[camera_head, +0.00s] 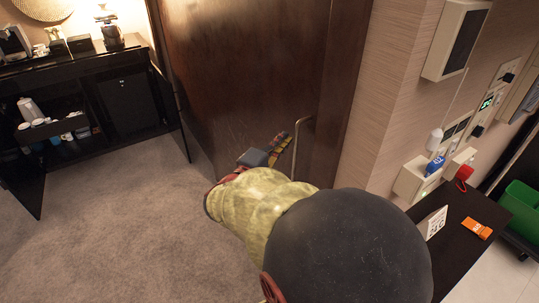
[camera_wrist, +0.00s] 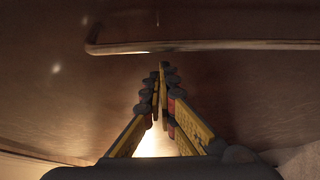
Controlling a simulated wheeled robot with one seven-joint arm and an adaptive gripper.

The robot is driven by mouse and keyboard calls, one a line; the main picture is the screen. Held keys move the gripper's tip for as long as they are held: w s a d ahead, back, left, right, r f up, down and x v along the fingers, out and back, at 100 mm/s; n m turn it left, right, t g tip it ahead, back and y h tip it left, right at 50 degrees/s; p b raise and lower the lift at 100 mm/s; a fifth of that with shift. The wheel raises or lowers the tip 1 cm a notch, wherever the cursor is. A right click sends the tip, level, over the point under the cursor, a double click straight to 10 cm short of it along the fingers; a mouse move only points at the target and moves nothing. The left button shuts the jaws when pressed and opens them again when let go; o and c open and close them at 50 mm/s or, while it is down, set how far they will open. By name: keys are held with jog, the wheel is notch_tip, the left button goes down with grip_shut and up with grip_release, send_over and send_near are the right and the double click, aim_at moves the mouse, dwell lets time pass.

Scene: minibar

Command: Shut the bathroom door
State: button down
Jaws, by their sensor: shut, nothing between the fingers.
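The bathroom door (camera_head: 245,70) is a tall dark-brown glossy panel in the upper middle of the head view, and it fills most of the wrist view (camera_wrist: 240,95). A metal bar handle (camera_head: 296,147) is on its right side; it crosses the top of the wrist view (camera_wrist: 215,46). My gripper (camera_head: 280,142) is in front of the door, just left of the handle. In the wrist view its yellow-and-black fingers (camera_wrist: 161,76) meet at the tips, shut and empty, below the handle bar. I cannot tell whether the fingertips touch the door. My arm hides the door's lower right.
A black minibar cabinet (camera_head: 129,103) with open doors stands at the left. Carpet (camera_head: 120,230) at the lower left is clear.

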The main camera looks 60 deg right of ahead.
jog(key=w+a+p, duration=0.2)
jog(key=a, duration=0.7)
jog(key=shift+p, duration=0.35)
jog(key=shift+a, duration=0.1)
jog(key=s+a+f+n+g+y, duration=0.1)
jog(key=s+a+f+y, duration=0.4)
jog(key=a+f+y, duration=0.65)
jog(key=w+a+t+y, duration=0.3)
jog(key=w+a+t, duration=0.15)
jog(key=a, duration=0.65)
jog(key=w+a+r+t+y, duration=0.3)
jog(key=w+a+r, duration=0.1)
jog(key=a+r, duration=0.5)
jog(key=shift+w+a+r, duration=0.2)
jog(key=shift+a+r, duration=0.05)
jog(key=shift+a, duration=0.15)
